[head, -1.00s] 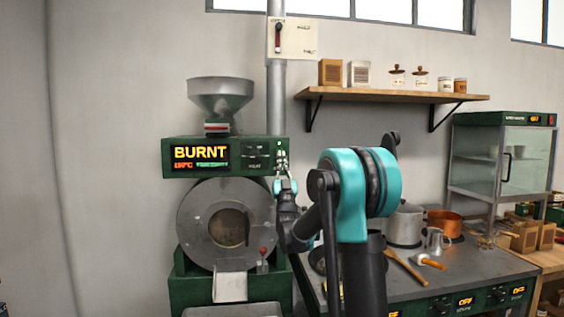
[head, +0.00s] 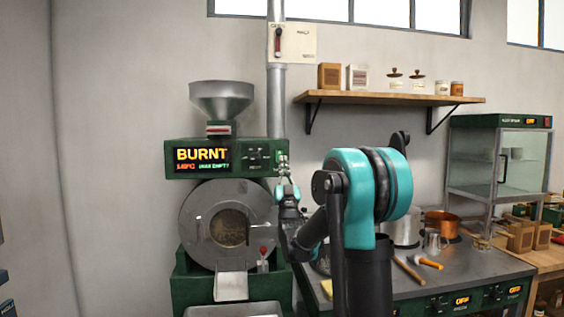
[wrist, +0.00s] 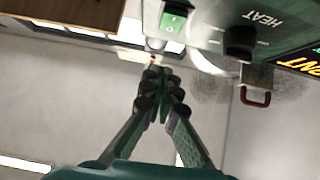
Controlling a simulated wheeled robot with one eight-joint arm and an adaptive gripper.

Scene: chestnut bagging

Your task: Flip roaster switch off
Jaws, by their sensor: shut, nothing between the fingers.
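The roaster (head: 229,225) is a green machine with a round grey drum and a hopper on top. Its control panel (head: 208,170) reads BURNT in orange, with smaller text too small to read surely. In the head view the switch area at the panel's right end is small and unclear. My gripper (wrist: 155,72) is shut and empty, its tips apart from the switch in the picture. It also shows just below the panel's right end (head: 284,178).
A red-handled lever (head: 263,256) stands by the drum at lower right. A steel worktop (head: 450,270) with pots and tools lies to the right. A wooden shelf (head: 390,99) with jars hangs above. A vertical pipe (head: 276,100) rises behind the roaster.

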